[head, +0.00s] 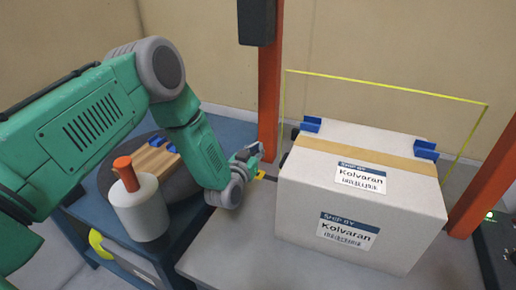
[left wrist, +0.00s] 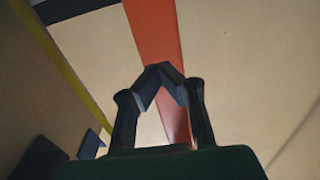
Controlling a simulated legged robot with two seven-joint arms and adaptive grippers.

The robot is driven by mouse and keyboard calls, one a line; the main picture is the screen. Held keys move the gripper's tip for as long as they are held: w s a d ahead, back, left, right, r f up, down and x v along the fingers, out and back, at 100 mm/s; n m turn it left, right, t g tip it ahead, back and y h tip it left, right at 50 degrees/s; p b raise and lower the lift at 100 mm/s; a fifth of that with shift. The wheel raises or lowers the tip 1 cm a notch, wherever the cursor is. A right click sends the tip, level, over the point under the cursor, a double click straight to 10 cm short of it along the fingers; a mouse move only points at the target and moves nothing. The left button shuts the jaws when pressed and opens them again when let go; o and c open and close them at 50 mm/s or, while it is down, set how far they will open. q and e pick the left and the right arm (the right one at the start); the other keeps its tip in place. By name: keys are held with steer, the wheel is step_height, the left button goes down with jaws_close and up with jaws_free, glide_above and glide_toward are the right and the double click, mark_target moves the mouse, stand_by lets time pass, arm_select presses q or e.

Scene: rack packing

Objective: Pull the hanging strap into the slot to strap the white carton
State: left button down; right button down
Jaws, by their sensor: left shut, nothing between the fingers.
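The white carton (head: 345,210) stands upright on the grey surface, with "Kolvaran" labels and a tan tape band on top. Blue corner guards sit on its top edges, one at the left (head: 311,124) and one at the right (head: 426,149). The yellow strap (head: 385,86) arches above and behind the carton and comes down at both sides; it also shows in the left wrist view (left wrist: 62,62). My left gripper (head: 252,152) is left of the carton, apart from it. Its fingertips meet, empty, in the left wrist view (left wrist: 163,78). I cannot make out the slot clearly. My right gripper is out of view.
Orange posts (head: 269,90) stand behind the carton and at the right (head: 490,178). A blue cart (head: 92,190) at the left carries a white roll (head: 140,208) with an orange top. A small yellow piece (head: 260,175) lies below my left gripper.

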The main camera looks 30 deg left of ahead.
arm_select(q)
steer(key=c, duration=1.7)
jaws_free()
steer(key=shift+c, duration=0.2)
steer(key=shift+s, duration=0.2)
steer(key=s, duration=1.1)
steer(key=shift+s+d, duration=0.25)
steer(key=shift+s, duration=0.05)
steer(key=shift+f, duration=0.1)
